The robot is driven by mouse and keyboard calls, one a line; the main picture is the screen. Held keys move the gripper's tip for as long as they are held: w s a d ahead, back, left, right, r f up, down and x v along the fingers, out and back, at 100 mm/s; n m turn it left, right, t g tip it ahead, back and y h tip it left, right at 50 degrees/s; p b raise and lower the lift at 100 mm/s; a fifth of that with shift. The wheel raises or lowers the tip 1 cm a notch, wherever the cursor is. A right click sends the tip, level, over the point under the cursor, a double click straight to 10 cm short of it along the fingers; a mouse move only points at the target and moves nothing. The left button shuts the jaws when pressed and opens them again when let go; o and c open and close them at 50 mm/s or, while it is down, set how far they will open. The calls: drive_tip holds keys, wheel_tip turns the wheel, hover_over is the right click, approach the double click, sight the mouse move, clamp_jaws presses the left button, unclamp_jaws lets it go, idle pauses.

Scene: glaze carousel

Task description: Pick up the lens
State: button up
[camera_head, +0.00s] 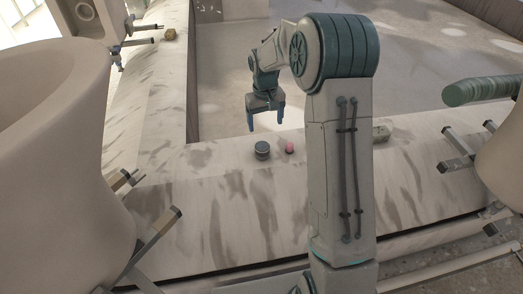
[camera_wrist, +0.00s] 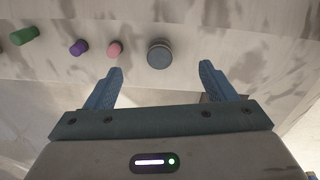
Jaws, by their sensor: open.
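A short, dark round cylinder with a grey-blue top, which looks like the lens (camera_head: 262,150), stands on the pale streaked ledge. In the wrist view the lens (camera_wrist: 158,54) lies ahead of my gripper, between the lines of the two fingers. My gripper (camera_head: 265,125) is open and empty, raised above and behind the lens in the head view. Its blue fingers (camera_wrist: 161,70) are spread wide in the wrist view and apart from the lens. Nothing hides the lens in either view.
A small pink cylinder (camera_head: 290,147) stands close beside the lens. The wrist view also shows a purple cylinder (camera_wrist: 78,47) and a green one (camera_wrist: 24,35) farther left. A small mottled block (camera_head: 381,132) sits right of my arm. The ledge left of the lens is clear.

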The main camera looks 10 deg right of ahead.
approach(262, 146)
drive_tip(key=f+b, duration=0.1)
drive_tip(key=f, duration=0.2)
drive_tip(key=f+b, duration=0.1)
drive_tip(key=f, duration=0.2)
drive_tip(key=shift+s+d+f+b, duration=0.15)
drive_tip(key=shift+s+f+b, duration=0.05)
drive_tip(key=shift+f+b, duration=0.15)
drive_tip(key=f, duration=0.2)
drive_tip(key=f+b, duration=0.2)
drive_tip(key=f, duration=0.1)
drive_tip(key=shift+w+d+f, duration=0.1)
drive_tip(key=shift+w+f, duration=0.2)
drive_tip(key=c, duration=1.1)
